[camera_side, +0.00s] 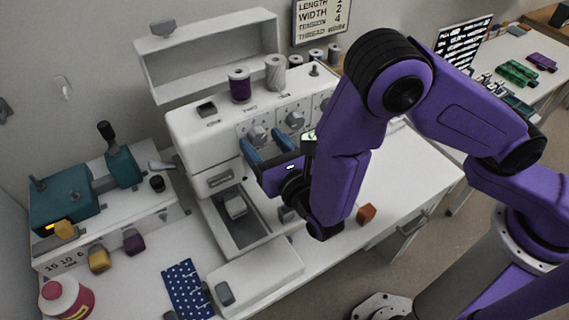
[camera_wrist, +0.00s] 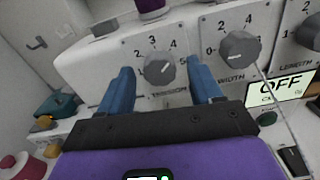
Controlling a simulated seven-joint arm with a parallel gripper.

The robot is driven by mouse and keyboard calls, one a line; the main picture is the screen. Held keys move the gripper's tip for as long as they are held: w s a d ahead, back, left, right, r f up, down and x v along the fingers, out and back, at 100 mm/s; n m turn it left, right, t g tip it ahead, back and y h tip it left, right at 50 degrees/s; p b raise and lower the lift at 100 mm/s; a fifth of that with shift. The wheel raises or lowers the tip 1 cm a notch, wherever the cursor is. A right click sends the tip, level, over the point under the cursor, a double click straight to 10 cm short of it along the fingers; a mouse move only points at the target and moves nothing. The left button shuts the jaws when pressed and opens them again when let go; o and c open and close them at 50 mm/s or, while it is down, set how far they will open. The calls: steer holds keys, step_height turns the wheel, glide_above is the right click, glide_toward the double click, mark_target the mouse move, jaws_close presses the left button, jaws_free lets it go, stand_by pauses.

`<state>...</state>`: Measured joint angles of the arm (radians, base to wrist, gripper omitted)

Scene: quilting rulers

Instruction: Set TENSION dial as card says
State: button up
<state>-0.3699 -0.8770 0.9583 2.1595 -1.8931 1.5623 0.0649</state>
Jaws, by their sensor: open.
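The TENSION dial (camera_wrist: 159,70) is a grey round knob on the sewing machine's white front, with numbers around it. A pale mark on its face seems to point up and right, but I cannot read its setting surely. In the side view the dial (camera_side: 257,133) is the leftmost of the row. My gripper (camera_side: 265,146) is open, its blue fingers pointing at the dial; in the wrist view the fingers (camera_wrist: 162,78) stand left and right of it, with visible gaps. The card (camera_side: 322,18) on the wall shows TENSION 4; its top is cut off.
The WIDTH dial (camera_wrist: 239,47) sits close right of my right finger, with the LENGTH dial (camera_wrist: 310,33) beyond. A small display (camera_wrist: 281,90) reads OFF. Thread spools (camera_side: 240,86) stand on the sewing machine (camera_side: 190,130). A teal machine (camera_side: 65,203) is at left.

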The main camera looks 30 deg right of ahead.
steer(key=s, duration=1.7)
steer(key=w+d+r+m+g+h, duration=0.1)
steer(key=d+r+m+g+h, duration=0.1)
steer(key=d+m+g+h, duration=0.45)
steer(key=w+d+r+m+g+h, duration=0.2)
steer(key=d+m+g, duration=0.35)
steer(key=d, duration=0.85)
steer(key=s+d+r+m+g+y, duration=0.3)
steer(key=s+d+m+g+y, duration=0.2)
steer(key=s+m+y, duration=0.4)
steer(key=shift+s+d+r+m+g, duration=0.25)
steer(key=shift+s+d+m+g, duration=0.15)
steer(key=shift+s+d+m, duration=0.45)
steer(key=shift+s+a, duration=0.15)
steer(key=shift+a, duration=0.1)
